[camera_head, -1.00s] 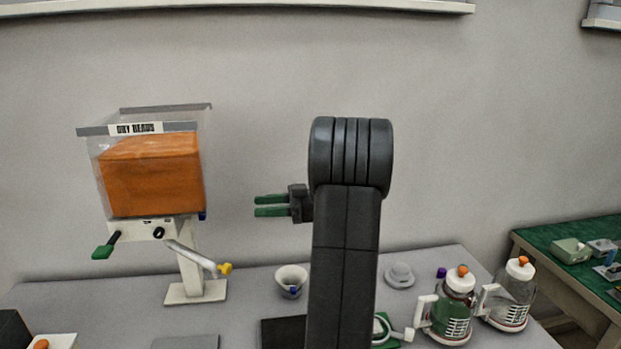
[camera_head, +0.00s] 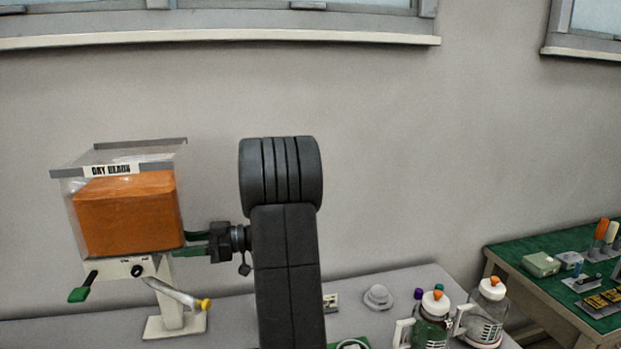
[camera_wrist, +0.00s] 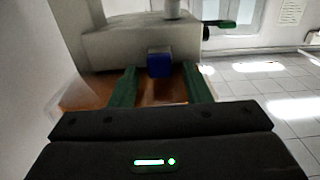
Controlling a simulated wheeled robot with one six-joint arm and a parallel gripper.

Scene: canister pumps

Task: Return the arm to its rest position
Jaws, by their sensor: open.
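My gripper (camera_head: 190,244) is open, with two green fingers pointing left, in the head view. It is level with the lower part of the dry beads dispenser (camera_head: 128,213), and its fingertips overlap the dispenser's right edge there; I cannot tell whether they touch. My dark arm rises in the middle of the view. In the wrist view the two green fingers (camera_wrist: 157,88) stand apart with nothing gripped between them. A blue block-like part (camera_wrist: 159,65) on a pale body shows beyond them.
The dispenser's stand has a yellow-tipped lever (camera_head: 203,304) and a green handle (camera_head: 79,294). Two canisters with orange-topped lids (camera_head: 433,322) (camera_head: 485,313) stand at the right of the grey table. A grey lid-like piece (camera_head: 378,297) lies behind them. A green-topped table (camera_head: 560,268) is farther right.

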